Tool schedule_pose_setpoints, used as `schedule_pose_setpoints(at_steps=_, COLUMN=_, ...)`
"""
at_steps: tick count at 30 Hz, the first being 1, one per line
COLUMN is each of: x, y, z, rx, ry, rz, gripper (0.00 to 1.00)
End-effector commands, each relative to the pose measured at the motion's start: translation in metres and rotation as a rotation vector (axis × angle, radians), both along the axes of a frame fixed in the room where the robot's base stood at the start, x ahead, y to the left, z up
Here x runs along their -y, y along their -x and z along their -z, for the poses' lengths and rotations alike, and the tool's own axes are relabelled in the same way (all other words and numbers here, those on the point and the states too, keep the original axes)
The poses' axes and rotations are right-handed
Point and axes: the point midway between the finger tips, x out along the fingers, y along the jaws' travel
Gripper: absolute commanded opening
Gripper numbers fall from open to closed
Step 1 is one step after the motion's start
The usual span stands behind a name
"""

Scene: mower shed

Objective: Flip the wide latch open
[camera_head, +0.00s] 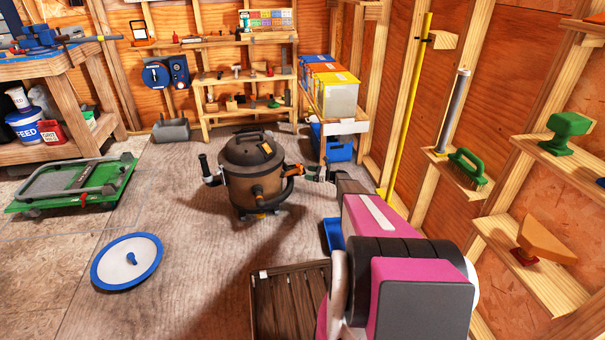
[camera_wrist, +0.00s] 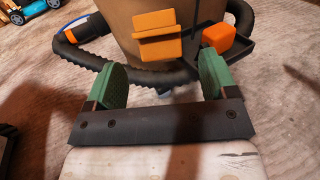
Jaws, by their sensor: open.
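A brown shop vacuum (camera_head: 250,170) with a dark lid stands upright on the floor. In the wrist view, its brown body (camera_wrist: 122,22) carries a wide orange latch (camera_wrist: 157,36) with a protruding lip, likely the wide latch. A smaller orange block (camera_wrist: 219,38) sits to its right on a dark bracket. My gripper (camera_wrist: 160,80) is open and empty, with its green-padded fingers apart. The latch shows beyond the gap between the fingers, without visible contact. In the head view my gripper (camera_head: 318,173) is just right of the vacuum, small and partly hidden by my arm.
A black ribbed hose (camera_wrist: 130,73) runs around the vacuum, close beyond my fingers. A round blue-rimmed white lid (camera_head: 127,275) and a green folded cart (camera_head: 70,186) lie on the floor at left. A wooden slatted crate (camera_head: 287,300) is in front. Wall shelves (camera_head: 535,262) line the right.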

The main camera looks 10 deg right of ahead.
Motion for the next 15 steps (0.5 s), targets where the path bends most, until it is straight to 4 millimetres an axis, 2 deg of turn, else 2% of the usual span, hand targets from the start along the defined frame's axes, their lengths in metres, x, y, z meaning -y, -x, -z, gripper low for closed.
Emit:
schedule_pose_setpoints(at_steps=3, x=0.019, y=0.009, z=0.000, rx=0.000, ry=0.001, rz=0.000, gripper=0.79)
schedule_pose_setpoints(at_steps=6, x=0.030, y=0.014, z=0.000, rx=-0.001, ry=0.002, rz=-0.001, gripper=0.79)
schedule_pose_setpoints(at_steps=15, x=0.042, y=0.019, z=0.001, rx=0.000, ry=0.001, rz=-0.002, gripper=0.79)
